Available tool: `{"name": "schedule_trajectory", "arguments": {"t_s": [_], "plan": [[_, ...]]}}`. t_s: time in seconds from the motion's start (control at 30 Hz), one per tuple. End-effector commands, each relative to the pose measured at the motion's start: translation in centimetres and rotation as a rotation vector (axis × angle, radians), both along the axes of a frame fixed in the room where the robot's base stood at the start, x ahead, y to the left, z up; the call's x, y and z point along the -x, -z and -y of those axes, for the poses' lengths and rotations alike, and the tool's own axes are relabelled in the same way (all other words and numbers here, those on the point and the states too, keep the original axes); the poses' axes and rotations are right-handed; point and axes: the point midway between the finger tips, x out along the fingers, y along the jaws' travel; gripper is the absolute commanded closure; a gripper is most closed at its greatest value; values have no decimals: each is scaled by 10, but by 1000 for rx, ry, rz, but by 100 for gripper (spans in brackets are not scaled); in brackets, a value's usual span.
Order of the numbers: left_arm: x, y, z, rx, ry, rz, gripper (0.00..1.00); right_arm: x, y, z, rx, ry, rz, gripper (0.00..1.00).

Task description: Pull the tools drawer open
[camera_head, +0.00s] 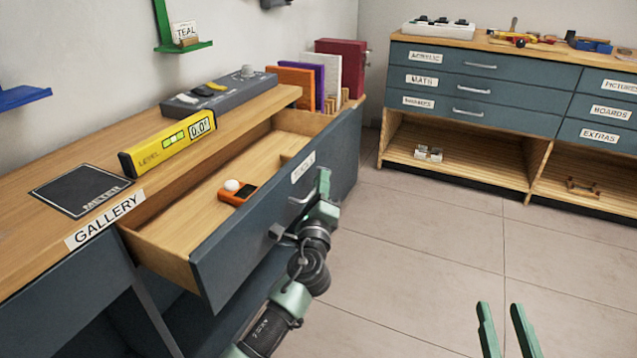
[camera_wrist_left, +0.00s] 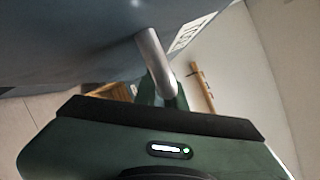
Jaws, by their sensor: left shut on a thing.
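The drawer (camera_head: 265,225) under the gallery counter stands pulled out, its wooden inside showing. Its dark blue front carries a white label (camera_head: 303,167) too small to read surely. My left gripper (camera_head: 308,203) is shut on the drawer's metal handle (camera_head: 299,199). In the left wrist view the silver handle (camera_wrist_left: 153,58) runs down between the gripper's fingers (camera_wrist_left: 165,97), which are partly hidden by the gripper body. My right gripper (camera_head: 507,325) is open and empty over the floor at the lower right.
An orange device (camera_head: 237,193) with a white knob lies inside the drawer. A yellow level (camera_head: 167,144), a black meter plate (camera_head: 82,191) and a grey console (camera_head: 220,93) are on the counter (camera_head: 50,215). Another cabinet (camera_head: 480,90) stands at the back right. The tiled floor (camera_head: 430,240) between is clear.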

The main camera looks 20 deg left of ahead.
Motion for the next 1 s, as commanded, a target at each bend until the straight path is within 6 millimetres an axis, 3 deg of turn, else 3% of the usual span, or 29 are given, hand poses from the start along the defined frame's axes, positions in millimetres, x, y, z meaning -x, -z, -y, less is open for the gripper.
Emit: {"name": "schedule_trajectory", "arguments": {"t_s": [0.07, 0.1, 0.13, 0.53, 0.7, 1.0], "plan": [[0, 3, 0, 1, 0, -4, 100, 0, 0, 0, 0, 0, 0, 64], [0, 3, 0, 1, 0, -4, 84, 0, 0, 0, 0, 0, -1, 64], [0, 3, 0, 1, 0, -4, 80, 0, 0, 0, 0, 0, -1, 64], [7, 3, 1, 1, 0, -3, 80, -1, 2, 0, 3, 0, -13, 64], [33, 9, 9, 2, 2, -4, 80, -1, 19, 3, 26, 5, -96, 64], [71, 18, 19, 1, 0, -4, 80, 0, 30, 4, 40, 10, -150, 64]]}}
